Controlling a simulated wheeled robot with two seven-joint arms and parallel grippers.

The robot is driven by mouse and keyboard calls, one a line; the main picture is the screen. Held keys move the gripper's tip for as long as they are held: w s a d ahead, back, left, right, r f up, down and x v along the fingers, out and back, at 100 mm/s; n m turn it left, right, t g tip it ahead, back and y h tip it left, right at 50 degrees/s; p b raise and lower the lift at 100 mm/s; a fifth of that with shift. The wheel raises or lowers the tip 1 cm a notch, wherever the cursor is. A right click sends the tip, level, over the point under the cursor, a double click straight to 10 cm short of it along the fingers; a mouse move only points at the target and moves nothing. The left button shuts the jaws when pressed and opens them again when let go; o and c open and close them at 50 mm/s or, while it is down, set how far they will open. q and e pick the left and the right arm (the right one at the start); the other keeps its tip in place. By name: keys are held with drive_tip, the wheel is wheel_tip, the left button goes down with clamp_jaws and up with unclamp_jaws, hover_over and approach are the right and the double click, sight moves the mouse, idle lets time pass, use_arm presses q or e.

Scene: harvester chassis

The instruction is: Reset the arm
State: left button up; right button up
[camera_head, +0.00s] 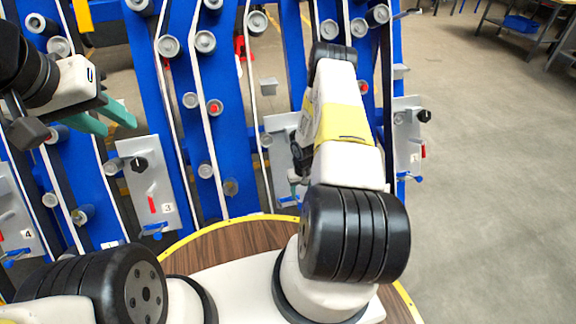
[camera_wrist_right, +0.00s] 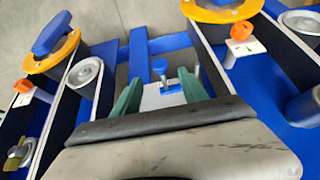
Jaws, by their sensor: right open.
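My left gripper (camera_head: 118,126) is at the upper left in the head view. Its two teal fingers are parted with nothing between them, in front of the blue frame. In the right wrist view my right gripper (camera_wrist_right: 160,88) is open. Its green fingers stand either side of a grey plate with a blue T-handle (camera_wrist_right: 168,85), which shows beyond them. I cannot tell whether the fingers touch it.
A blue chassis frame (camera_head: 160,100) with belts and grey rollers fills the left and middle. Grey panels (camera_head: 148,185) with black knobs and blue handles hang on it. The brown round tabletop (camera_head: 230,240) lies in front. Open floor (camera_head: 490,170) is at right; a workbench (camera_head: 525,30) stands behind.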

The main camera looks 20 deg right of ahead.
drive_tip(key=w+a+r+t, duration=0.1)
drive_tip(key=w+r, duration=0.2)
drive_tip(key=r, duration=1.2)
drive_tip(key=w+r+t, duration=0.1)
drive_tip(key=w+r, duration=0.1)
drive_tip(key=r, duration=1.2)
wheel_tip(320, 180, up, 12)
drive_tip(key=s+a+t, duration=0.1)
drive_tip(key=s+a, duration=0.2)
drive_tip(key=s+a+r+t, duration=0.1)
drive_tip(key=s+a+r, duration=0.2)
drive_tip(key=s+r, duration=0.3)
drive_tip(key=s+a+r+t, duration=0.15)
drive_tip(key=s+r, duration=0.25)
drive_tip(key=r, duration=0.5)
drive_tip(key=s+a+r+y, duration=0.1)
drive_tip(key=s+a+r, duration=0.1)
drive_tip(key=s, duration=0.5)
drive_tip(key=s+a+r+n+y, duration=0.1)
drive_tip(key=s+a+r, duration=0.2)
drive_tip(key=s, duration=0.4)
drive_tip(key=shift+s+a+t, duration=0.35)
drive_tip(key=shift+s+a, duration=0.05)
drive_tip(key=shift+d, duration=0.1)
